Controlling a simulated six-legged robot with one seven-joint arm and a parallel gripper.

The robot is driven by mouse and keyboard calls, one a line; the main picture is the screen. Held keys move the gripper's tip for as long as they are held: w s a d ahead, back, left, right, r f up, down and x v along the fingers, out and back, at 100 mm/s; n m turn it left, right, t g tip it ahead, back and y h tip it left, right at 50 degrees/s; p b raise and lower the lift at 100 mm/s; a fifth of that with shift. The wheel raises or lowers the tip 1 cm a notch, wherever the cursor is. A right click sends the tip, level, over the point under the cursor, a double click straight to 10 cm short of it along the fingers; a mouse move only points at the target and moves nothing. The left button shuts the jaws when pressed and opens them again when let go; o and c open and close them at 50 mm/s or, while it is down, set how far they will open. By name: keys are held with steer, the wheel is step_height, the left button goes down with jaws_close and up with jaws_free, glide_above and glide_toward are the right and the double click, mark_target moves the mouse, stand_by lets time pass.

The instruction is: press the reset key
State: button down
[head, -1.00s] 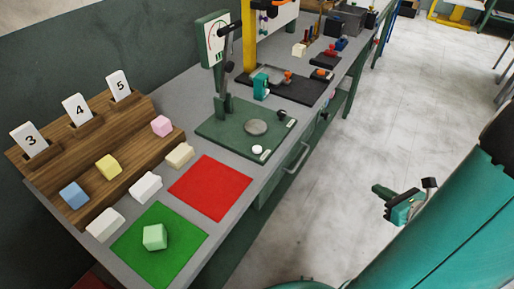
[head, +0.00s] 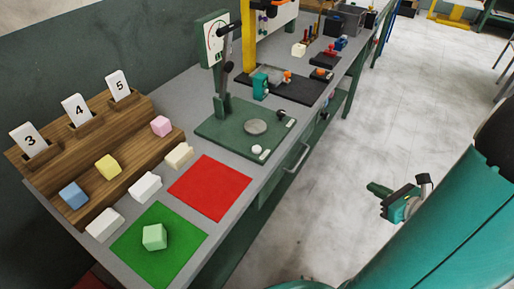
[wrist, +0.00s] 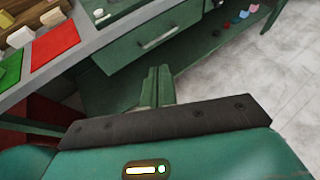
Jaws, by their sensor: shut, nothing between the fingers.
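The green press (head: 208,133) stands on the grey bench, with a round grey plate (head: 255,127), a lever and a dial at its back. A small round white key (head: 257,149) sits at the front corner of its base; no label is readable. It also shows in the wrist view (wrist: 98,13), near the top edge. A black knob (head: 281,113) sits at another corner. My gripper (head: 374,188) is off to the right of the bench, over the floor, apart from the press. In the wrist view its green fingers (wrist: 157,88) are together and empty.
A red mat (head: 212,187) and a green mat (head: 150,262) with a pale green block lie left of the press. Numbered cards and coloured blocks stand on a wooden stepped rack (head: 60,172). A drawer handle (head: 296,159) juts from the bench front.

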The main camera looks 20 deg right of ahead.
steer(key=w+a+r+n+g+y, duration=0.1)
steer(key=a+r+n+g+y, duration=0.2)
steer(key=a+n, duration=0.55)
steer(key=w+a+r+n+g+y, duration=0.1)
steer(key=w+a+r+n+g, duration=0.15)
steer(key=a+n+g, duration=0.45)
steer(key=s+a+r+n+t+h, duration=0.1)
steer(key=s+a+r+n+h, duration=0.1)
steer(key=a+r+n, duration=0.3)
steer(key=s+a+r+n+t+h, duration=0.1)
steer(key=a+r+n+h, duration=0.4)
steer(key=n, duration=0.7)
steer(key=shift+s+a+r+t, duration=0.3)
steer(key=shift+s+a, duration=0.45)
steer(key=shift+a, duration=0.4)
steer(key=shift+s+n, duration=0.15)
steer(key=shift+n, duration=0.1)
